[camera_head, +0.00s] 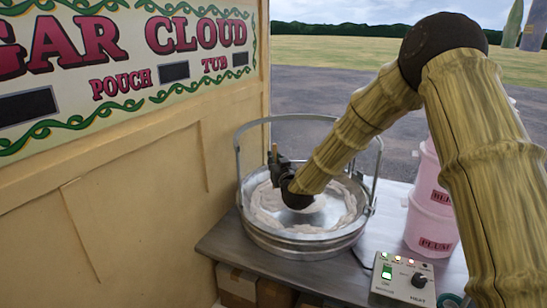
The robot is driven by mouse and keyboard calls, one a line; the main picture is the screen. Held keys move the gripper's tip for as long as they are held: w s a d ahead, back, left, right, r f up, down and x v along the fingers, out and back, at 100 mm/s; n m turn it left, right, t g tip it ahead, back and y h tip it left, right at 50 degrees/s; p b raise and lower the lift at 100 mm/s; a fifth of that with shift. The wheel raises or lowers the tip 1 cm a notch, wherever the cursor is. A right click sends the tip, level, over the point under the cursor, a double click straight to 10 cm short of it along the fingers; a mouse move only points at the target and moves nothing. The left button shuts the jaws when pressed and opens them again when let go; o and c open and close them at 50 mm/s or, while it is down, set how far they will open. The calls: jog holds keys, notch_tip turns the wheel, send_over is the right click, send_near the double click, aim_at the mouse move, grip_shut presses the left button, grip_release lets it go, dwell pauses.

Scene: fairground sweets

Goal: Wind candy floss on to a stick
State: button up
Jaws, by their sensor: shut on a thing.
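The metal floss bowl (300,246) stands on the bench, with a wire hoop rising around it. Pale floss (264,208) lies in a ring along its inside wall. My gripper (277,167) is over the left back part of the bowl, shut on a thin tan stick (275,152). Only the stick's upper end shows above the jaws. Its lower part is hidden, so I cannot tell whether floss is on it. My wrist covers much of the bowl's middle.
A control box (402,281) with a lit green switch and a black knob sits right of the bowl. Pink tubs (432,225) are stacked behind it, partly behind my arm. A cream stall wall (130,215) closes off the left. Cardboard boxes (237,285) are under the bench (335,268).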

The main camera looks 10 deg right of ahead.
jog(key=s+d, duration=0.9)
jog(key=s, duration=0.1)
jog(key=shift+b, duration=0.4)
